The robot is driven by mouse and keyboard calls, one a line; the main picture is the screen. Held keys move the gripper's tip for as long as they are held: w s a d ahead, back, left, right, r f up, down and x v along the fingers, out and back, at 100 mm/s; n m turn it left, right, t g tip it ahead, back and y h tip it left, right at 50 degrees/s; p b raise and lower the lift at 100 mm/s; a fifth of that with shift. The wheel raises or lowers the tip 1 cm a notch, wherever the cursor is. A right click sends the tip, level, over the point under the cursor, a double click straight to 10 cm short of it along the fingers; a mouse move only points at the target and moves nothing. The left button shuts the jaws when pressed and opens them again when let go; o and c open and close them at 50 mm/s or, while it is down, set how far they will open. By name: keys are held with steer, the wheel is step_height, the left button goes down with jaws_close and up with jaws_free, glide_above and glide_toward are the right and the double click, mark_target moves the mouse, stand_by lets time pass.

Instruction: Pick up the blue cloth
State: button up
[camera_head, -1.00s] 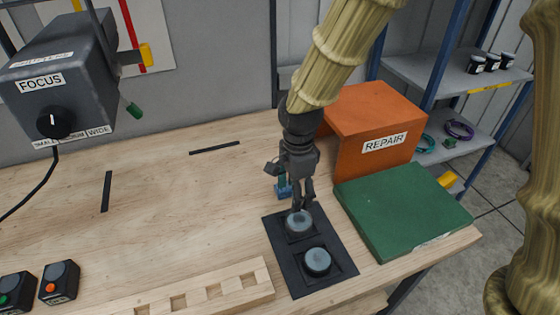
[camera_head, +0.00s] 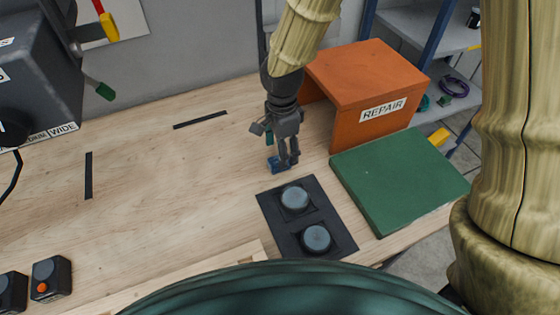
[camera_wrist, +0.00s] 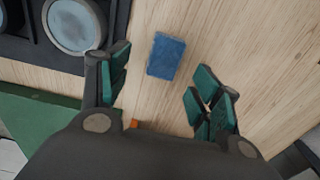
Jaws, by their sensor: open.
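The blue cloth (camera_wrist: 166,56) is a small folded rectangle lying flat on the wooden table. In the wrist view it sits between and just beyond the two fingers of my gripper (camera_wrist: 158,92). My gripper is open and empty, with teal pads on its fingers. In the head view my gripper (camera_head: 288,163) points down right over the cloth (camera_head: 274,165) and partly hides it. I cannot tell from these views how far above the table the fingertips are.
A black tray (camera_head: 270,208) with two round grey discs lies just in front of the cloth. The table (camera_head: 150,180) to the left is mostly clear.

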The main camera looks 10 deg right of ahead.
steer(key=shift+w+a+f+p, duration=0.1)
steer(key=shift+f+p, duration=0.25)
steer(key=shift+f, duration=0.35)
steer(key=shift+w+a+f+p, duration=0.1)
steer(key=shift+f+p, duration=0.25)
steer(key=shift+f, duration=1.65)
steer(key=c, duration=0.9)
